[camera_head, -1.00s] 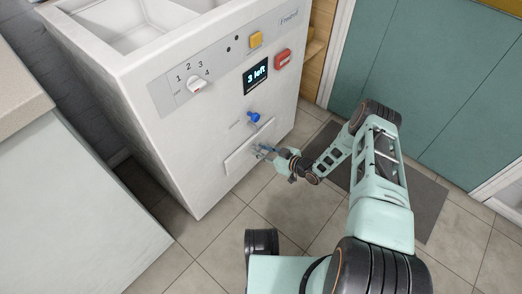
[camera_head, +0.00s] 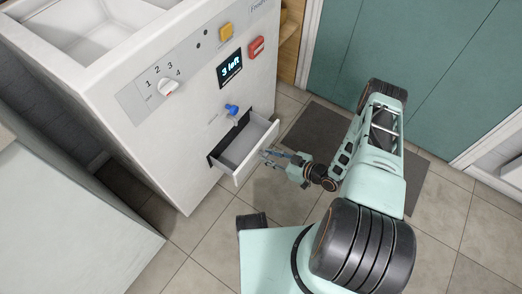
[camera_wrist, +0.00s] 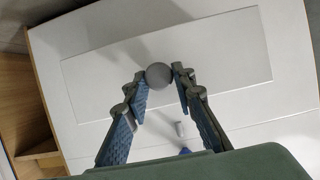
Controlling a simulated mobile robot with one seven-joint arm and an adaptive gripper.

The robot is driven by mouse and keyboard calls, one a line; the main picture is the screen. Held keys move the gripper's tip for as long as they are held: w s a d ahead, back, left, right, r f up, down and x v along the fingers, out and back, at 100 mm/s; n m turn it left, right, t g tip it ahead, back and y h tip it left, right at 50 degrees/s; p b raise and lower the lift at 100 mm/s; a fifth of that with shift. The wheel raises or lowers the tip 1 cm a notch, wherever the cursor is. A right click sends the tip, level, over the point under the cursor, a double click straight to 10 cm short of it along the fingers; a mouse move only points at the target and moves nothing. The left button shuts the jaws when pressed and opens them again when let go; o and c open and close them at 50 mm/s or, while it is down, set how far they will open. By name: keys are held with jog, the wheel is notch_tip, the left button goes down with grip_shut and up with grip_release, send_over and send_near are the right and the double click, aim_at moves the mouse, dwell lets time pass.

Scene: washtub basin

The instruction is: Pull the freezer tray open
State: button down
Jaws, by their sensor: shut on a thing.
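The freezer tray (camera_head: 241,169) is a white drawer low in the front of the white machine (camera_head: 200,130). It stands out from its dark slot, and its inside looks empty. My gripper (camera_head: 272,154) is at the tray's front panel. In the wrist view the tray's front (camera_wrist: 225,55) shows as a raised white panel with a round grey knob (camera_wrist: 159,75). My gripper's blue-padded fingers (camera_wrist: 160,82) are shut on the knob, one on each side.
Above the tray are a blue tap (camera_head: 232,110), a display reading "3 left" (camera_head: 230,70), a dial (camera_head: 168,87), a yellow button (camera_head: 226,33) and a red one (camera_head: 257,46). A dark mat (camera_head: 318,128) lies on the tiled floor. A pale cabinet (camera_head: 70,225) stands at left.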

jog(key=c, duration=1.6)
grip_release()
jog(key=v, duration=0.7)
jog(key=shift+s+d+r, duration=0.1)
jog(key=shift+d, duration=0.1)
